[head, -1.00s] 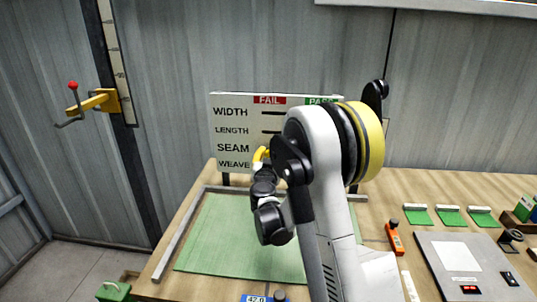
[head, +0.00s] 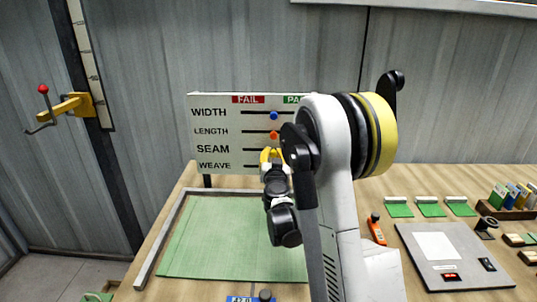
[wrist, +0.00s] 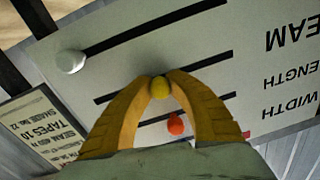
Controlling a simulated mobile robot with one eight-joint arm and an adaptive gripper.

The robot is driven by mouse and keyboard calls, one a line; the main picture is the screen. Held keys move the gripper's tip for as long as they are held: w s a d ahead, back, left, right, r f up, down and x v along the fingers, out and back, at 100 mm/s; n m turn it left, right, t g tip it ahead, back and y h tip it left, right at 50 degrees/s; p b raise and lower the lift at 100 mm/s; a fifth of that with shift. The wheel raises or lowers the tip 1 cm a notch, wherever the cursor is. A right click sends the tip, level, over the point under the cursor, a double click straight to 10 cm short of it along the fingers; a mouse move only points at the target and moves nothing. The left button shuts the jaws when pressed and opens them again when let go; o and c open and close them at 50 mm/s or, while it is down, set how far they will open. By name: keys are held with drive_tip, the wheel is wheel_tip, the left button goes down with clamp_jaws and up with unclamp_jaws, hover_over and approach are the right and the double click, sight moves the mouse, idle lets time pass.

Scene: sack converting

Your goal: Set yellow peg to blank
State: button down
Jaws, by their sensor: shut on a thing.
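The white board (head: 222,123) has rows marked WIDTH, LENGTH, SEAM and WEAVE under a red FAIL label (head: 248,99) and a green PASS label (head: 292,99). My gripper (head: 271,152) is at the SEAM row, right of the FAIL label. In the wrist view, which is upside down, my gripper (wrist: 159,80) is shut on the yellow peg (wrist: 160,87) at a slot. The blue peg (head: 274,115) is in the WIDTH row and the orange peg (head: 273,134) in the LENGTH row. A white peg (wrist: 71,62) is at one end of another slot. My arm hides the board's right part.
A green mat in a grey frame (head: 159,238) lies before the board. Green pads (head: 430,209), an orange tool (head: 376,229) and a grey panel (head: 455,270) lie at the right. A yellow bracket with a red-knobbed lever (head: 72,105) is on the left wall.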

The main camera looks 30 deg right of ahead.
drive_tip(key=c, duration=1.2)
unclamp_jaws()
drive_tip(key=shift+a, duration=0.1)
drive_tip(key=v, duration=1.2)
